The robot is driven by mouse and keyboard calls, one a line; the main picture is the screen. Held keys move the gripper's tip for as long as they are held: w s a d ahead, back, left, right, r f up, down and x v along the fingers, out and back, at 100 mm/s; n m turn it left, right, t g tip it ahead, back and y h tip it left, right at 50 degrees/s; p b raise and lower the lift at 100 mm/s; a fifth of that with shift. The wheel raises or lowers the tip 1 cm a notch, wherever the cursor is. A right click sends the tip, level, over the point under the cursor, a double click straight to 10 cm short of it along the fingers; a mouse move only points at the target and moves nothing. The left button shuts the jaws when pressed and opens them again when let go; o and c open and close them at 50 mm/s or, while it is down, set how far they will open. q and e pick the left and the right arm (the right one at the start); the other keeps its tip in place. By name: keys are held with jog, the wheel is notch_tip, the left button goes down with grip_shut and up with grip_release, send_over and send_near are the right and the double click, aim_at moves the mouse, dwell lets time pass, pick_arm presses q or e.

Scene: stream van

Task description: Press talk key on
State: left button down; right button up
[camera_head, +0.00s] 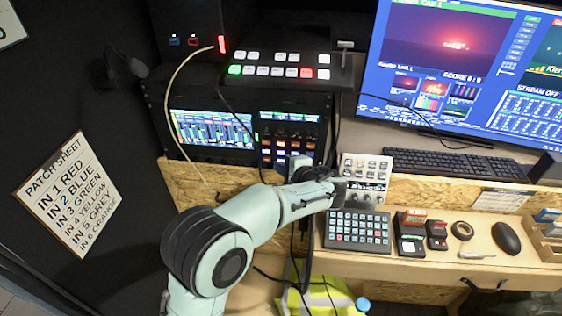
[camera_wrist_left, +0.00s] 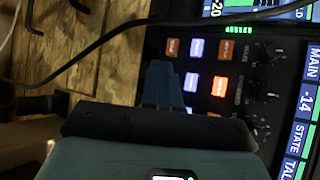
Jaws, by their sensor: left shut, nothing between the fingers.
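The dark key panel (camera_head: 290,140) stands in the rack at the centre, with a small display on top and lit orange and white keys below. In the left wrist view, lit white keys (camera_wrist_left: 192,82) and orange keys (camera_wrist_left: 229,50) sit beside black knobs (camera_wrist_left: 265,90). Display text there reads "MAIN", "-14", "STATE" and a cut-off "TAL". I cannot tell which key is the talk key. My left gripper (camera_head: 297,162) is shut and empty in front of the panel's lower part. Its fingertips (camera_wrist_left: 162,75) lie over the key area; contact cannot be told. My right gripper is out of view.
A switcher with lit buttons (camera_head: 280,70) sits above the rack. A light knob panel (camera_head: 365,170) and a dark keypad (camera_head: 357,231) stand right of my arm. A yellowish cable (camera_head: 173,100) hangs at the left. A black cable (camera_wrist_left: 100,40) crosses the wrist view.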

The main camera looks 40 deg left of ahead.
pick_arm(q)
jog(key=shift+s+d, duration=0.25)
jog(key=shift+s, duration=0.25)
jog(key=shift+s+d+b, duration=0.25)
jog(key=shift+s+d, duration=0.25)
jog(key=shift+s, duration=0.35)
jog(key=shift+s+d+b, duration=0.25)
jog(key=shift+s+d, duration=0.2)
jog(key=shift+s, duration=0.45)
jog(key=shift+s+d+b, duration=0.25)
jog(key=shift+s+d, duration=0.25)
jog(key=shift+s, duration=0.35)
